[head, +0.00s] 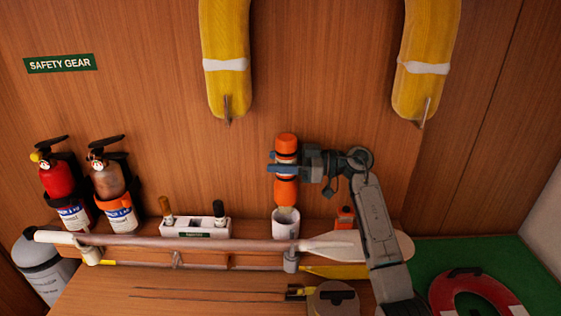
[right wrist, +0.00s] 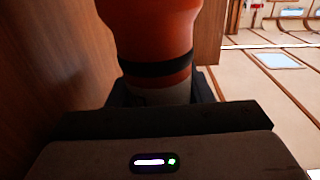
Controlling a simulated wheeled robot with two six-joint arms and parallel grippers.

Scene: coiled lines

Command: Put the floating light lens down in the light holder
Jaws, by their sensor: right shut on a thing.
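The floating light (head: 286,192) is orange with dark bands and stands upright, its pale end pointing down. My right gripper (head: 285,168) is shut around its middle, between the two orange parts. The light holder (head: 285,228), a white cup on the wall shelf, is directly below. The light's pale lower end overlaps the cup's mouth; I cannot tell how deep it sits. In the right wrist view the light's orange body (right wrist: 155,35) rises from between the fingers, with a black band near them. My left gripper is out of view.
A pale oar (head: 200,242) lies across the front of the shelf, close to the holder. A white rack (head: 196,228) with two handled items stands to the left, beside two fire extinguishers (head: 108,185). A small orange item (head: 345,217) is right of the holder.

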